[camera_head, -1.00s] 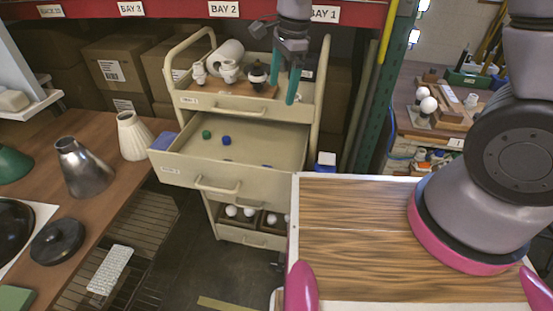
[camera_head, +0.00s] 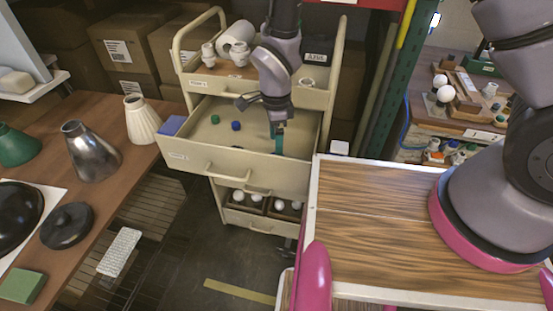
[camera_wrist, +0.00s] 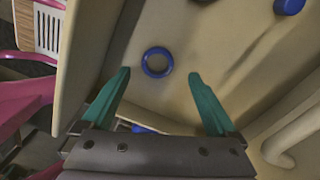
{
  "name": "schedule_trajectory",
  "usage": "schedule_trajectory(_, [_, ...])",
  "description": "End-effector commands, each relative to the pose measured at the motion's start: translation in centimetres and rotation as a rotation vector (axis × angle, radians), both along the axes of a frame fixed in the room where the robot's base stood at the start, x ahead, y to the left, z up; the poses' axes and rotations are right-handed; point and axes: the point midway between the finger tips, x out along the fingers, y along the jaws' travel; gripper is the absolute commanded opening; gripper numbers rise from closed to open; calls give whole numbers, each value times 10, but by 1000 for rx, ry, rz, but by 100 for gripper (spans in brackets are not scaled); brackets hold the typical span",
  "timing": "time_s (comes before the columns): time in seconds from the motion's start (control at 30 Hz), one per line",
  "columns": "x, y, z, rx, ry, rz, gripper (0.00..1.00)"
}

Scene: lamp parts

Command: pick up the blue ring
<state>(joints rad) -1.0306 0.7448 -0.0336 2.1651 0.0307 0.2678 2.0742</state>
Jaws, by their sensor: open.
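The blue ring (camera_wrist: 157,62) lies flat on the floor of the open drawer in the wrist view, ahead of and between my fingertips. My gripper (camera_wrist: 165,76) is open and empty, its two teal fingers spread wider than the ring and apart from it. In the head view my gripper (camera_head: 277,140) points down into the right part of the open drawer (camera_head: 205,142). The ring cannot be made out in the head view.
A blue piece (camera_head: 236,126) and a green piece (camera_head: 215,119) lie in the drawer's left part. The drawer walls rise close around my gripper. White parts (camera_head: 240,53) stand on the cart's top. A wooden-topped surface (camera_head: 375,225) is at the right.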

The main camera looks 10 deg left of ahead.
Motion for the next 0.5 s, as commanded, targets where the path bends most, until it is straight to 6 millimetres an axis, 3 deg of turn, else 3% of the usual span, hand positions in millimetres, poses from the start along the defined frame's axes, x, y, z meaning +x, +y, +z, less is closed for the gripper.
schedule_trajectory(0.23, [-4, -2, -37, -3, 3, 0, 94])
schedule_trajectory(0.5, [-3, -1, -44, 0, 1, -1, 94])
